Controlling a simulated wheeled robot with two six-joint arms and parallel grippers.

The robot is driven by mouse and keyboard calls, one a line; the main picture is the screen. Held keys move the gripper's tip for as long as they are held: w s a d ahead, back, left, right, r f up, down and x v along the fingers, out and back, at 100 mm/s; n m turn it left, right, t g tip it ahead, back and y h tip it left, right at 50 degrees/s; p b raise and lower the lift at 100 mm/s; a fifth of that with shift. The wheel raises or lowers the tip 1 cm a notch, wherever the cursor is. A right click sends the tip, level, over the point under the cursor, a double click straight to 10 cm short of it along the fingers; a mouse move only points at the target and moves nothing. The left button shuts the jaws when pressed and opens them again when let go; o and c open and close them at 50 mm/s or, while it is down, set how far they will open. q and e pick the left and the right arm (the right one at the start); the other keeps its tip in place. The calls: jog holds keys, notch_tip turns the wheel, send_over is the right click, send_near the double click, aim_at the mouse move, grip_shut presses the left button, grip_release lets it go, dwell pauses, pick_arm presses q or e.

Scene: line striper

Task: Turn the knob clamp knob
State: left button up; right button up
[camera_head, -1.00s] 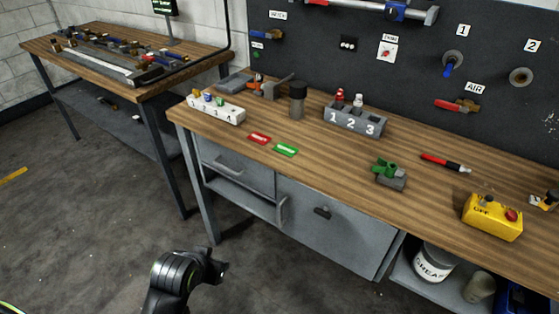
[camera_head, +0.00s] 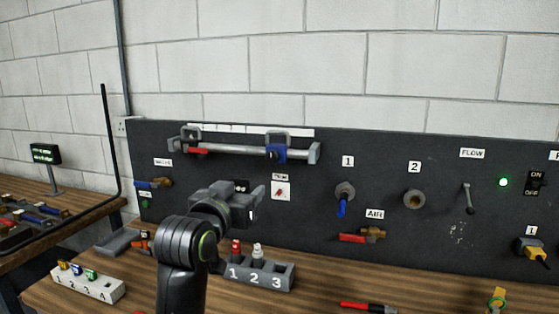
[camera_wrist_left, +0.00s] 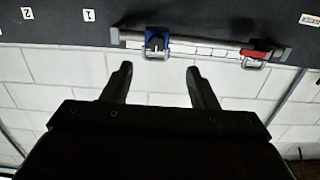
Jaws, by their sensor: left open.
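A horizontal metal rail (camera_head: 235,150) is mounted high on the dark panel. It carries a blue clamp (camera_head: 277,153) toward its right end and a red-handled clamp (camera_head: 198,150) toward its left. In the left wrist view, which appears upside down, the blue clamp (camera_wrist_left: 157,55) has a dark knob-like part (camera_wrist_left: 155,43) facing me. My left gripper (camera_head: 250,192) is raised in front of the panel, below the rail. Its fingers (camera_wrist_left: 158,68) are apart and empty, and the blue clamp appears between and beyond the tips. My right gripper is not in view.
The panel also holds a blue-handled valve (camera_head: 342,206), a red AIR valve (camera_head: 362,237) and a FLOW lever (camera_head: 468,198). A grey numbered block (camera_head: 280,278) stands on the bench close to my left arm. The white wall above the panel is clear.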

pick_arm(q)
jog(key=r, duration=0.1)
jog(key=p, duration=0.2)
send_near(271, 159)
jog(key=p+x, duration=0.1)
jog(key=x, duration=0.5)
jog(key=shift+r+p, duration=0.1)
jog(key=shift+p, duration=0.25)
jog(key=shift+x, duration=0.8)
jog(key=shift+w+d+p, duration=0.25)
jog(key=shift+w+p, duration=0.05)
jog(key=shift+w, duration=0.4)
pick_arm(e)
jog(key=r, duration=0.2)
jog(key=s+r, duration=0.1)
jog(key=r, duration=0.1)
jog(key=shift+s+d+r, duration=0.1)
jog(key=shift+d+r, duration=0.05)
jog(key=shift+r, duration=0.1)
